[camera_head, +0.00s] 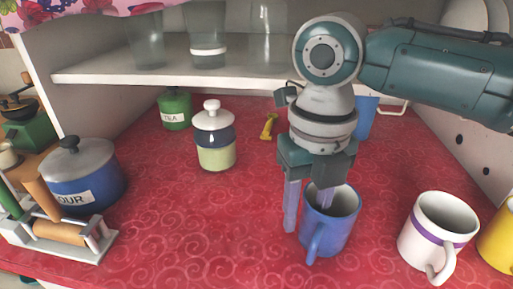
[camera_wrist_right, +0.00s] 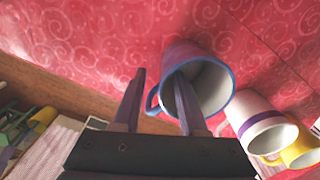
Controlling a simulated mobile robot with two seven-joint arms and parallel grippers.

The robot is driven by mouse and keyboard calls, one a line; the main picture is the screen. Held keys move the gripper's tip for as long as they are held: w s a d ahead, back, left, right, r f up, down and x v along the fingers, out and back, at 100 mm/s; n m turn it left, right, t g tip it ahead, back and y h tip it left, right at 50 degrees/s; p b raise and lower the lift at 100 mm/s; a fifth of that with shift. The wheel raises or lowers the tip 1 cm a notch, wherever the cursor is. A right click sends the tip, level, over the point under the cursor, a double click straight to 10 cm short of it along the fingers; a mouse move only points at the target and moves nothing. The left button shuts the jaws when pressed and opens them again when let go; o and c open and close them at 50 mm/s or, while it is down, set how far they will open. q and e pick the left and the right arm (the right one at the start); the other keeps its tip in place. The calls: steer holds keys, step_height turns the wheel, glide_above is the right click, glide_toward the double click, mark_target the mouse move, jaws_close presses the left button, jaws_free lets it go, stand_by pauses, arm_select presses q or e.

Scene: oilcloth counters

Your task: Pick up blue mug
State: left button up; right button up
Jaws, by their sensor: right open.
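The blue mug (camera_head: 338,232) stands upright on the red counter, its handle toward the front. My right gripper (camera_head: 308,208) is above it, pointing down and open. One finger reaches into the mug's mouth and the other is outside, to the left of the mug, so the wall lies between them. In the right wrist view the mug (camera_wrist_right: 178,62) shows its pale inside, with one finger of my gripper (camera_wrist_right: 160,85) over the opening and the other beside the handle. I cannot tell whether a finger touches the wall. My left gripper is not in view.
A white mug with a purple band (camera_head: 436,232) and a yellow mug (camera_head: 497,240) stand close on the right. Another blue item (camera_head: 367,115) is behind my gripper. A lidded jar (camera_head: 215,140), green tea tin (camera_head: 174,108) and blue flour pot (camera_head: 88,180) stand left. Counter (camera_head: 190,225) is clear front-left.

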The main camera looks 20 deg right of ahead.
mark_target(303, 242)
steer(key=f, duration=0.3)
steer(key=shift+s+d+f, duration=0.1)
steer(key=shift+s+f, duration=0.1)
steer(key=shift+f, duration=0.2)
jaws_close()
stand_by(1.1)
